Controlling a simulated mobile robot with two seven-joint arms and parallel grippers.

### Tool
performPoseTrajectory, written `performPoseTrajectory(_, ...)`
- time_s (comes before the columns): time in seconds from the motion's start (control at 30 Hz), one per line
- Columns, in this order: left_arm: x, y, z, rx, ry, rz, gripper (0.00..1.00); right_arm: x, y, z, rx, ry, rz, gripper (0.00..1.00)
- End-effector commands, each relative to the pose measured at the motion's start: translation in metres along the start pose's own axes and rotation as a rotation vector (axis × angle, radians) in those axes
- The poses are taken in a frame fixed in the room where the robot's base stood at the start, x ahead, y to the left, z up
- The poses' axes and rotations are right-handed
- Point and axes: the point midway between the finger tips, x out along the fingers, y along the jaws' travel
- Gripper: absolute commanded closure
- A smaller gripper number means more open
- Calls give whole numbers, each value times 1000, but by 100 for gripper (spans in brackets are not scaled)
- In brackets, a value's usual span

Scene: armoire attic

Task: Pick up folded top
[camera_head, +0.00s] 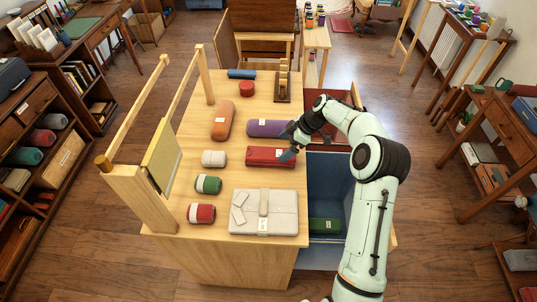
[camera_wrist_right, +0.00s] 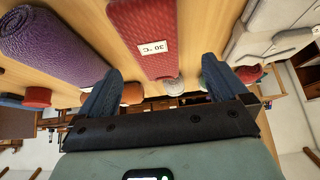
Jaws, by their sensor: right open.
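A light grey folded garment, which looks like a folded top (camera_head: 280,222), lies flat at the near right of the wooden table; its edge also shows at upper right in the right wrist view (camera_wrist_right: 270,25). A red textured folded piece (camera_head: 262,157) with a white label lies behind it, and in the right wrist view the red piece (camera_wrist_right: 140,25) shows between the fingers. My right gripper (camera_head: 289,154) is open over the right end of the red piece; contact cannot be told. Its blue fingers show in the wrist view (camera_wrist_right: 158,88). My left gripper is out of view.
On the table (camera_head: 215,245) are a purple roll (camera_head: 262,128), an orange roll (camera_head: 222,120) and several small rolls. A yellow panel (camera_head: 162,157) stands at the left edge. A blue-lined open drawer (camera_head: 328,185) with a green item (camera_head: 325,225) is at the right.

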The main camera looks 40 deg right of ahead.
Motion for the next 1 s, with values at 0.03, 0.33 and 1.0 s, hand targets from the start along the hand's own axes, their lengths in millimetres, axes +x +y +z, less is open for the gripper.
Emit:
performPoseTrajectory(0.03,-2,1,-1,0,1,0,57,11,-1,-1,0,1,-5,0)
performPoseTrajectory(0.33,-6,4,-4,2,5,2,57,44,1,-2,1,0,0,0)
performPoseTrajectory(1.0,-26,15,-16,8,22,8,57,96,5,-9,1,-1,2,0)
